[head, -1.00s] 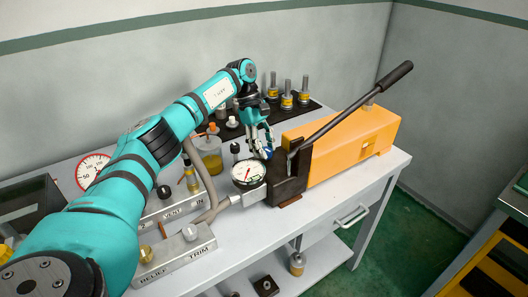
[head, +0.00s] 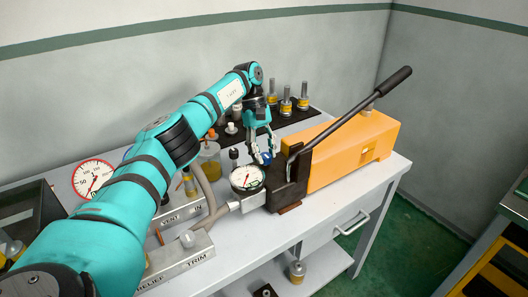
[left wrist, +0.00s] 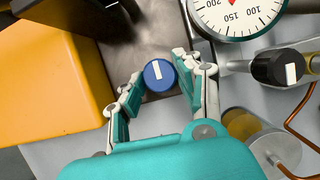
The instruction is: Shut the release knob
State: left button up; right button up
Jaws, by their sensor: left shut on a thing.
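The release knob is a round blue knob with a white mark (left wrist: 159,75), on the dark block (head: 280,194) at the near end of the orange hand pump (head: 345,150). In the left wrist view its mark runs nearly up and down. My left gripper (head: 264,158) reaches down to the knob from above. Its fingertips in the left wrist view (left wrist: 158,82) stand on both sides of the knob, shut on it. In the head view the knob (head: 266,157) is small and partly hidden by the fingers. My right gripper is not in view.
A round gauge (head: 247,178) stands close beside the knob. The pump's long lever (head: 350,112) slants up to the right. A black knob (left wrist: 276,67) and fittings lie beyond the gauge. Several studded weights (head: 286,103) stand on a dark mat behind.

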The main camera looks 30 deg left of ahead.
aim_at(264, 154)
pick_arm(q)
jog(key=o, duration=1.1)
jog(key=shift+o, duration=0.2)
notch_tip(264, 154, up, 10)
